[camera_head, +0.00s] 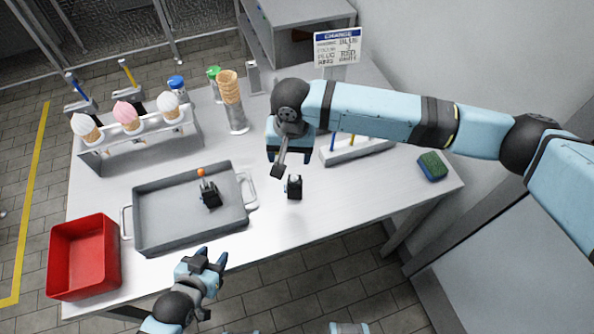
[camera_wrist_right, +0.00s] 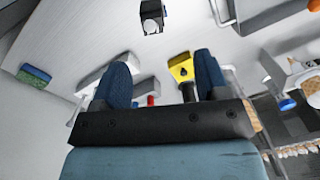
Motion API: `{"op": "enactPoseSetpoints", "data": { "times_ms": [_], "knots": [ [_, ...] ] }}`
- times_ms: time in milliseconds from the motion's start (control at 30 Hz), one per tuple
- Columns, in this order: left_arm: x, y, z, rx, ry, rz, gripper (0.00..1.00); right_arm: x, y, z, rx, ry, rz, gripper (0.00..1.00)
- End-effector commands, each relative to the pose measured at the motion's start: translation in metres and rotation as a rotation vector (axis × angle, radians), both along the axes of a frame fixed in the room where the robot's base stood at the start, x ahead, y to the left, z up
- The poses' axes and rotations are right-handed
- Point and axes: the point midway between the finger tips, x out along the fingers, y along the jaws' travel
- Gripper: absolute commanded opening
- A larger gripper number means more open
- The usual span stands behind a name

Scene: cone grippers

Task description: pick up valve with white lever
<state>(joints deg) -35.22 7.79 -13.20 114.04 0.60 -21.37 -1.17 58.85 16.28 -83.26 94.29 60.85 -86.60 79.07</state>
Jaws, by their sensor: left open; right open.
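A small black valve with a white lever (camera_head: 294,187) stands on the table, right of the grey tray. It also shows at the top of the right wrist view (camera_wrist_right: 151,16). My right gripper (camera_head: 281,165) is open just behind and left of this valve in the head view; its fingers also show in the right wrist view (camera_wrist_right: 164,76) with the valve well apart from them. Another black valve, with an orange-red knob (camera_head: 209,195), stands in the grey tray. My left gripper (camera_head: 210,258) is open and empty at the table's front edge.
The grey tray (camera_head: 142,211) has raised handles. A red bin (camera_head: 83,258) is at the front left. Behind are an ice-cream rack (camera_head: 95,160), stacked cones (camera_head: 230,88), a white block (camera_head: 360,150) with upright pegs and a sign (camera_head: 337,47). A green-blue sponge (camera_head: 433,166) lies right.

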Motion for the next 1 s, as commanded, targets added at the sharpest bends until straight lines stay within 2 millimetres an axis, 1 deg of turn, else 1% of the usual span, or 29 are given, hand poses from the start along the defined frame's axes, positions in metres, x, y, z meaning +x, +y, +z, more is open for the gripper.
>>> {"op": "enactPoseSetpoints", "data": {
  "times_ms": [67,167,267,400,500,600,833,1000],
  "knots": [
    [0.000,0.000,0.000,0.000,0.000,0.000,0.44,0.005,-0.007,0.004,-0.039,0.000,-0.021,0.68],
    [0.000,0.000,0.001,0.000,0.000,0.000,0.44,0.007,-0.011,0.000,-0.059,0.003,-0.035,0.68],
    [0.000,0.000,0.002,0.000,0.001,0.000,0.44,0.007,-0.011,-0.014,-0.061,0.005,-0.036,0.68],
    [-0.002,0.001,0.004,0.003,0.003,0.000,0.44,0.006,-0.011,-0.043,-0.060,0.004,-0.034,0.68],
    [-0.002,0.002,0.005,0.004,0.002,0.001,0.44,0.007,-0.010,-0.060,-0.058,0.003,-0.034,0.68],
    [-0.002,0.003,0.006,0.005,0.001,0.003,0.44,0.007,-0.010,-0.073,-0.056,0.003,-0.035,0.68],
    [-0.002,0.003,0.010,0.005,0.001,0.004,0.44,0.008,-0.010,-0.089,-0.057,0.002,-0.034,0.68],
    [-0.001,0.003,0.016,0.006,-0.002,0.006,0.44,0.011,-0.011,-0.116,-0.057,0.002,-0.033,0.68]
  ]
}}
